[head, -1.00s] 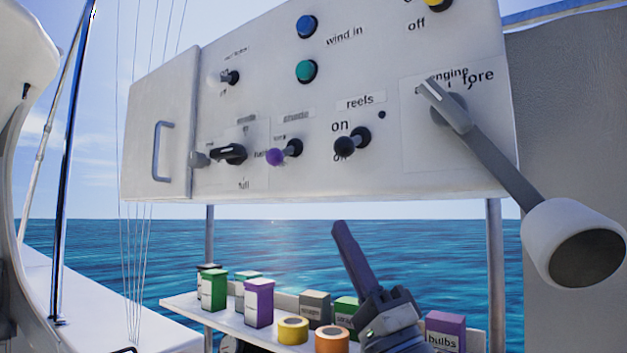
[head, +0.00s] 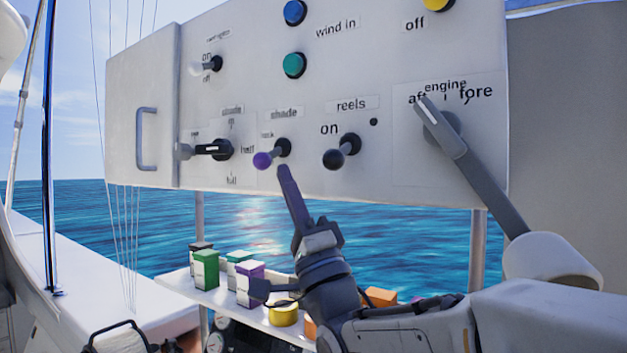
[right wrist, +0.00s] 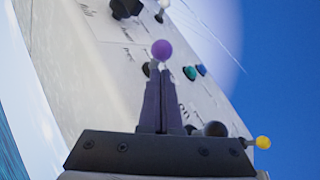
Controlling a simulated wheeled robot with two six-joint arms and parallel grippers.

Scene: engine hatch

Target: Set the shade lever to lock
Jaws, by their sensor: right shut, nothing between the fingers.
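The shade lever has a purple ball knob (head: 262,160) on a short grey stem from a dark pivot, under a "shade" label on the white panel. Its knob sits left of and a little below the pivot. A small label, apparently "lock", is at its upper left. My right gripper (head: 284,172) is shut and empty, its fingertips just below and right of the knob in the head view. In the right wrist view the purple knob (right wrist: 161,50) shows just beyond the shut fingertips (right wrist: 160,75). I cannot tell whether they touch. My left gripper is not in view.
A black rotary knob (head: 215,150) is left of the lever; the black-knobbed reels lever (head: 336,158) is close on the right. The large engine lever (head: 470,165) juts out further right. Below, a shelf (head: 176,278) holds small boxes and rolls of tape.

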